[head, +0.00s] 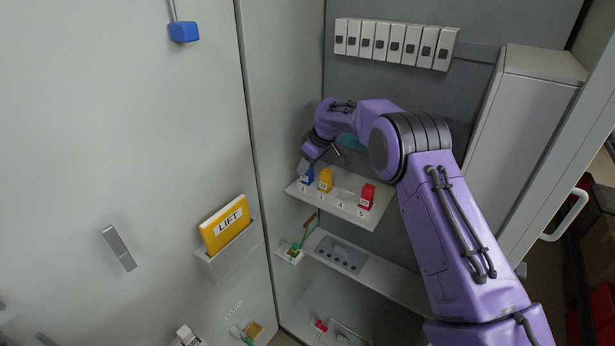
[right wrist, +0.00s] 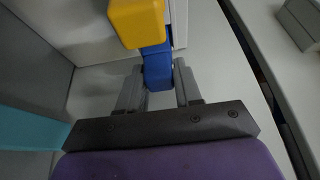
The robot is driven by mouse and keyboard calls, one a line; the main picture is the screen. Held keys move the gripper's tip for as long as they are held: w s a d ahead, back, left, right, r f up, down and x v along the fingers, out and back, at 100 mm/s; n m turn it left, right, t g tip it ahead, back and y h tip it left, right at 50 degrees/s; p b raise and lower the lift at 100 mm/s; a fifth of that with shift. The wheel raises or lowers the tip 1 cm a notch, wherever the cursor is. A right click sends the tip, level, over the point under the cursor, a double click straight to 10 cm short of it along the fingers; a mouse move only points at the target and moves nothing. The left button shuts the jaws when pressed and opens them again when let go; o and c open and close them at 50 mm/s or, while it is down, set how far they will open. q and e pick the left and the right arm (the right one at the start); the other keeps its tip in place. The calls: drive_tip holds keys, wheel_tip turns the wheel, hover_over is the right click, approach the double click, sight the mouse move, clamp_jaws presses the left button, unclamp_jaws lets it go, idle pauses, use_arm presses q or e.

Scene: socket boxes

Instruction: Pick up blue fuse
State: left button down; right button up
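The blue fuse (head: 307,175) stands on a small grey shelf (head: 344,207) at its left end, by the label 2. My right gripper (head: 309,157) reaches down to it from above. In the right wrist view the grey fingers (right wrist: 160,86) lie on either side of the blue fuse (right wrist: 157,68), with no clear gap on its sides; they look shut on it. The yellow fuse (right wrist: 136,20) partly hides the blue one there. My left gripper is in neither view.
The yellow fuse (head: 326,180) stands close to the right of the blue one, and a red fuse (head: 367,195) stands farther right. A row of switches (head: 395,43) is on the back wall. A grey box (head: 520,140) stands at right.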

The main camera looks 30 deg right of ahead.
drive_tip(key=shift+r, duration=0.1)
drive_tip(key=shift+r+b, duration=0.25)
drive_tip(key=shift+b, duration=0.05)
drive_tip(key=s+a+r+b, duration=0.2)
drive_tip(key=s+a+r, duration=0.1)
drive_tip(key=s+r, duration=0.3)
drive_tip(key=s+a+r+b, duration=0.2)
drive_tip(key=s+r+b, duration=0.1)
drive_tip(key=s+r, duration=0.3)
drive_tip(key=shift+s+a+r, duration=0.15)
drive_tip(key=shift+s+a, duration=0.25)
drive_tip(key=shift+p, duration=0.35)
